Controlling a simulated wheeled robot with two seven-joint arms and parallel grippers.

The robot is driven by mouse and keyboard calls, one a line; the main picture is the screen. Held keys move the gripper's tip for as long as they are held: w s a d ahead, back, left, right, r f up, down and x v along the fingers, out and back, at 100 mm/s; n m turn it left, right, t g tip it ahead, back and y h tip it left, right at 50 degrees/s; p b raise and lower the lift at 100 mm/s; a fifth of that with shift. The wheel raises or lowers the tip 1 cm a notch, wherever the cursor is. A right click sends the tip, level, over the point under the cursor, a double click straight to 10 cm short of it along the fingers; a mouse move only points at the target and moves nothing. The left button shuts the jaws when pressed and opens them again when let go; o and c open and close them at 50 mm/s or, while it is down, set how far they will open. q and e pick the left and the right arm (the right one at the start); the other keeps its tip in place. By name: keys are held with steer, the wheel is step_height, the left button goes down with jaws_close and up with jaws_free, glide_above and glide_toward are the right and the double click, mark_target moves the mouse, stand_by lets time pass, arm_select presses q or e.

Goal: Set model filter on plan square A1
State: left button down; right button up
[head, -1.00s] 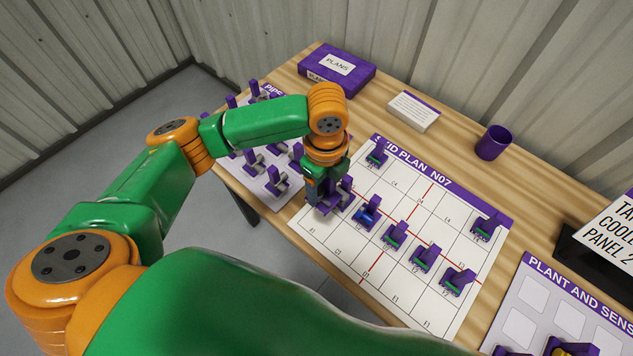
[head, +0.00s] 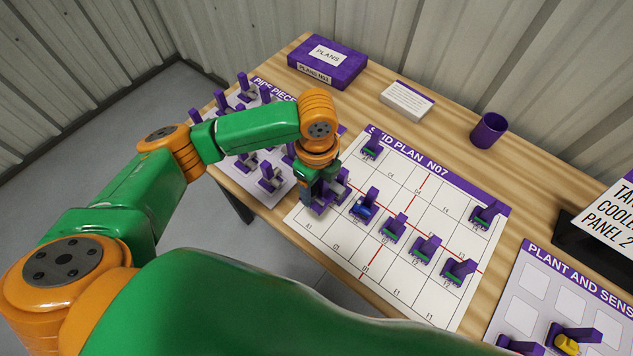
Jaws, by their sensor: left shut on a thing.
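The skid plan N07 sheet (head: 398,288) is a white grid with red lines and a purple header. Square A1 (head: 308,226) is at its near left corner. My left gripper (head: 314,207) points down over the left edge of the plan, just above A1. It is shut on a small purple-based piece, mostly hidden by the fingers, which I take to be the model filter (head: 322,209). I cannot tell whether it touches the sheet. Another purple and grey piece (head: 342,186) stands right beside the gripper. My right gripper is not in view.
Several purple-based models, one blue (head: 361,207), stand in a row across the plan, with others at its back corners (head: 372,146). The pipe pieces board (head: 262,199) lies left, the plant and sensor board (head: 527,287) right. A purple cup (head: 489,130) and plans box (head: 327,62) stand behind.

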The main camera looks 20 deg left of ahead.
mark_target(317, 196)
arm_select(q)
steer(key=shift+r+p, duration=0.1)
steer(key=shift+p, duration=0.45)
steer(key=shift+f+b, duration=1.7)
steer(key=shift+f, duration=1.2)
steer(key=shift+f+b, duration=0.75)
steer(key=shift+f, duration=1.05)
